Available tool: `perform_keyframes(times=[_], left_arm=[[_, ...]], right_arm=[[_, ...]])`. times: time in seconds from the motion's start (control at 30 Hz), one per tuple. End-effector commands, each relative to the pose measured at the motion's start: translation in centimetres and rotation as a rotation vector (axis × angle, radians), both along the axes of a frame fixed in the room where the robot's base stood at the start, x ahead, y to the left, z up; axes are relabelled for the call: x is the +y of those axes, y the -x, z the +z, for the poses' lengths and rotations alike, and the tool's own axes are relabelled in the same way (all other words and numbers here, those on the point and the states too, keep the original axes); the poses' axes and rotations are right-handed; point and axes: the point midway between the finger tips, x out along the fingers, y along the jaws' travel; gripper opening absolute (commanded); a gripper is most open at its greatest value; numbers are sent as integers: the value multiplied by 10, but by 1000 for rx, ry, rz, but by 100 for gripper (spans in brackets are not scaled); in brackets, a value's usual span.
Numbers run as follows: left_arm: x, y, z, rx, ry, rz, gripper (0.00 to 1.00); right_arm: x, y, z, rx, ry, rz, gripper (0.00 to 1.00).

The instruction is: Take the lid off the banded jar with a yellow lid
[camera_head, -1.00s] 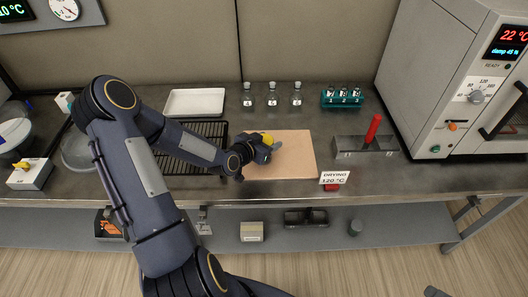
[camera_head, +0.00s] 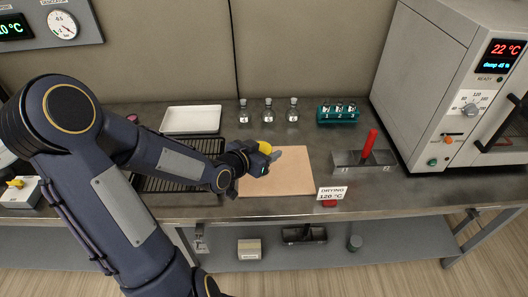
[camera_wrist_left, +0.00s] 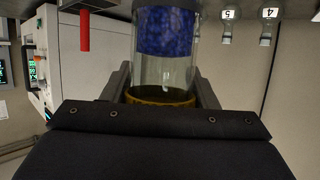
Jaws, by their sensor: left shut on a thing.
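The banded jar (camera_wrist_left: 165,45) shows close up in the left wrist view as clear glass with a dark blue part. Its yellow lid (camera_wrist_left: 160,99) shows as a yellow ring at the near end, between my fingers. In the head view the yellow lid (camera_head: 265,147) stands over the left part of a tan mat; my gripper hides the glass. My left gripper (camera_head: 266,160) is shut on the lid, with a finger on each side of it. I cannot tell from these views whether lid and glass are apart. My right gripper is not in view.
Small bottles (camera_head: 268,110) stand at the back, beside a white tray (camera_head: 192,120) and a teal rack (camera_head: 338,114). The tan mat (camera_head: 285,177) is mostly clear. Right are a metal holder with a red handle (camera_head: 369,143), a drying sign (camera_head: 331,193) and an oven (camera_head: 430,75).

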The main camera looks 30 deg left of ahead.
Motion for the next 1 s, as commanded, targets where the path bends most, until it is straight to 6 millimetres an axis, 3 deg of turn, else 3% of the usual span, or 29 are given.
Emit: perform_keyframes(times=[0.1,0.3,0.77,0.8,1.0], left_arm=[[-15,26,12,-2,-5,-2,27],[-31,53,27,0,-3,-1,27],[-38,65,31,1,2,0,27],[-38,65,31,1,2,0,52],[-38,65,31,1,2,0,26]], right_arm=[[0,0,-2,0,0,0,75],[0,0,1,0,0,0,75],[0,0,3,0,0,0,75],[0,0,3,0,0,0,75],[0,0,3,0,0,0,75]])
